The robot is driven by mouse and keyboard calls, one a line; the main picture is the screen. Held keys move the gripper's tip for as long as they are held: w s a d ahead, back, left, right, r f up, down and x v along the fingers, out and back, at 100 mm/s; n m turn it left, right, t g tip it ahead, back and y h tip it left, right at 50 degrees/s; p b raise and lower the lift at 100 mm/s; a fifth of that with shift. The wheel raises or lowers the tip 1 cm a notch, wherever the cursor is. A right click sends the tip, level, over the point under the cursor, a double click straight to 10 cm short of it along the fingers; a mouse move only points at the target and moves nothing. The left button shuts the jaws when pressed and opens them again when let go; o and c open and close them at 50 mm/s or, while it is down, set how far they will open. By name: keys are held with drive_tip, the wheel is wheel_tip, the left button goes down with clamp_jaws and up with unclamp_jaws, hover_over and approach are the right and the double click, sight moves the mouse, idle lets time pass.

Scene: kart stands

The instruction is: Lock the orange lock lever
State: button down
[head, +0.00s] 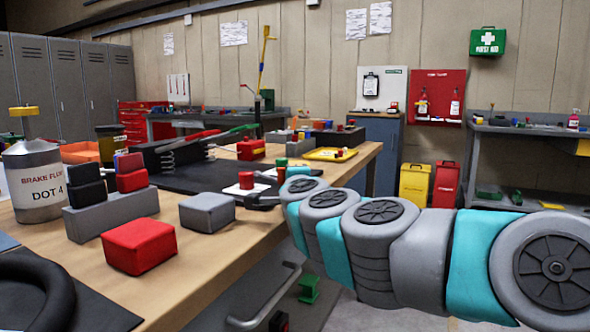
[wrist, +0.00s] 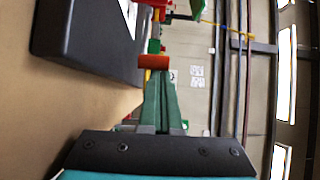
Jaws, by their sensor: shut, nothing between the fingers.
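My gripper (head: 262,190) reaches over the right edge of the workbench in the head view, beside small red pieces on white plates. In the wrist view its fingers (wrist: 158,80) are shut and empty. An orange-red piece (wrist: 154,62) shows right at the fingertips; I cannot tell whether they touch it or whether it is the lock lever. In the head view I cannot single out an orange lock lever. Long clamp handles, one red (head: 190,142) and one green (head: 235,133), stand over dark blocks further back.
On the bench are a red block (head: 138,246), a grey block (head: 207,212), a brake fluid can (head: 35,182) and a yellow tray (head: 330,154). A dark block (wrist: 85,40) is close at the left of the wrist view.

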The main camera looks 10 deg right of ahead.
drive_tip(key=shift+s+a, duration=0.1)
drive_tip(key=shift+a, duration=0.1)
idle(0.5)
drive_tip(key=d, duration=0.2)
drive_tip(key=w+d, duration=0.1)
drive_tip(key=d, duration=0.1)
drive_tip(key=shift+d+f, duration=0.1)
drive_tip(key=shift+d, duration=0.05)
drive_tip(key=s+a, duration=0.1)
drive_tip(key=s, duration=0.9)
drive_tip(key=shift+a+p, duration=0.2)
drive_tip(key=shift+p, duration=0.1)
